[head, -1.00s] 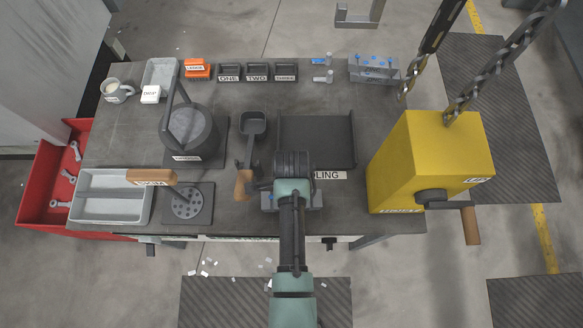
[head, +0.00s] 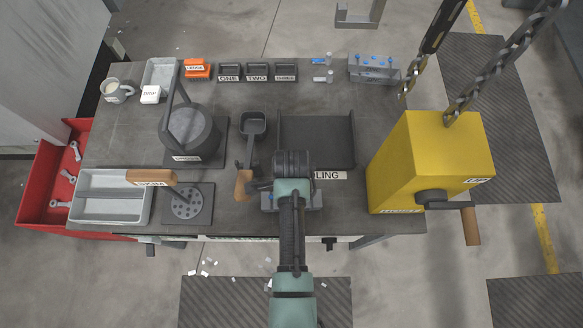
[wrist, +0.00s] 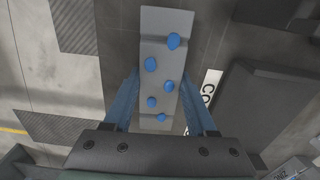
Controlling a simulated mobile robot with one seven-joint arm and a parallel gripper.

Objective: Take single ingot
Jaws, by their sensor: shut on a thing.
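My gripper (wrist: 160,80) has its two blue fingers on either side of a long grey block (wrist: 168,22) with several rounded blue knobs on its face. The fingers are shut on this block. In the head view the block (head: 312,200) partly shows under my wrist at the table's front edge, and my arm hides the fingers. I cannot tell whether it rests on the table. I cannot make out a single ingot in either view.
A yellow crank machine (head: 425,160) stands right. A similar blue-pegged block (head: 373,70) stands at the back.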

